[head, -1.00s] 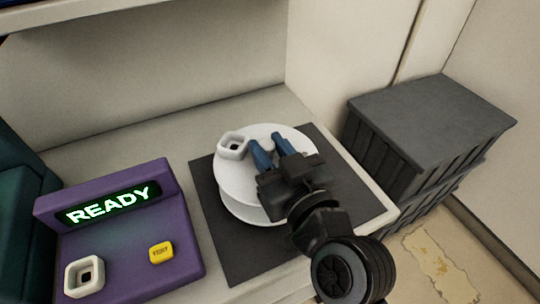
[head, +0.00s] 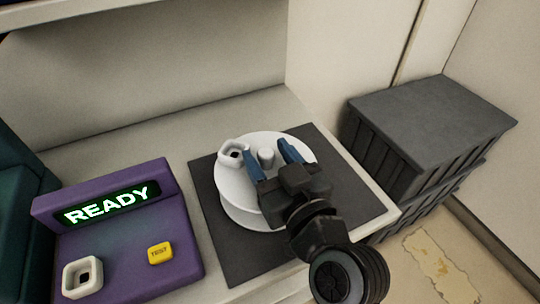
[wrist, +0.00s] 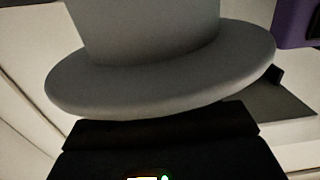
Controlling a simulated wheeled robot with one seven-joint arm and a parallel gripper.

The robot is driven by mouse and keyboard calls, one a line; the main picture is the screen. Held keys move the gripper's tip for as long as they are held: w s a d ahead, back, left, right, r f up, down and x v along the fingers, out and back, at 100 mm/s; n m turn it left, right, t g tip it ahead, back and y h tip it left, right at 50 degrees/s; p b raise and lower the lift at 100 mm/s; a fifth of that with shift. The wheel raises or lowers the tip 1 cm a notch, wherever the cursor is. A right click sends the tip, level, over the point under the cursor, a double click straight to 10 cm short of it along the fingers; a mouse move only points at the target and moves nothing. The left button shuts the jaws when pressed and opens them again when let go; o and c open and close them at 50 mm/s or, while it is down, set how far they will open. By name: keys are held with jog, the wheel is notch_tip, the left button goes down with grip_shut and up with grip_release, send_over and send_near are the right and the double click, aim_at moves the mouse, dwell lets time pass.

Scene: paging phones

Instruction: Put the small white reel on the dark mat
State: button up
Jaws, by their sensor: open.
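The white reel (head: 235,188) has two round flanges and a short knob (head: 266,157) at the centre of its top. It appears upright and resting on the dark mat (head: 235,258). My gripper (head: 270,150) is open over the reel's top, its blue fingers spread on either side of the knob with gaps showing. In the wrist view the reel's flange and core (wrist: 150,80) fill much of the picture, close to my gripper's dark body. The mat (wrist: 270,105) shows at the right there.
A purple box (head: 130,240) with a "READY" display, a yellow button (head: 159,253) and another hollow square piece (head: 83,277) stands left. Dark crates (head: 430,130) are stacked at the right, beyond the counter edge.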

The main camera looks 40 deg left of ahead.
jog(key=shift+d+r, duration=0.1)
jog(key=shift+r, duration=0.05)
jog(key=b+v, duration=0.1)
jog(key=v, duration=1.1)
jog(key=s+d+f+m+t+h, duration=0.25)
jog(key=d+f+m+h, duration=0.2)
jog(key=d, duration=0.65)
jog(key=s+d+f+m+t+h, duration=0.1)
jog(key=d+f+m+t+h, duration=0.4)
jog(key=d, duration=0.6)
jog(key=s+d+r+m+h, duration=0.1)
jog(key=s+d+m+h, duration=0.1)
jog(key=s+d, duration=0.3)
jog(key=s+d+r+m+h, duration=0.1)
jog(key=s+d+h, duration=0.3)
jog(key=s, duration=0.8)
jog(key=shift+d+r+m+t, duration=0.4)
jog(key=shift+d+m, duration=0.25)
jog(key=shift+d, duration=0.55)
jog(key=shift+s+h, duration=0.15)
jog(key=shift+h, duration=0.1)
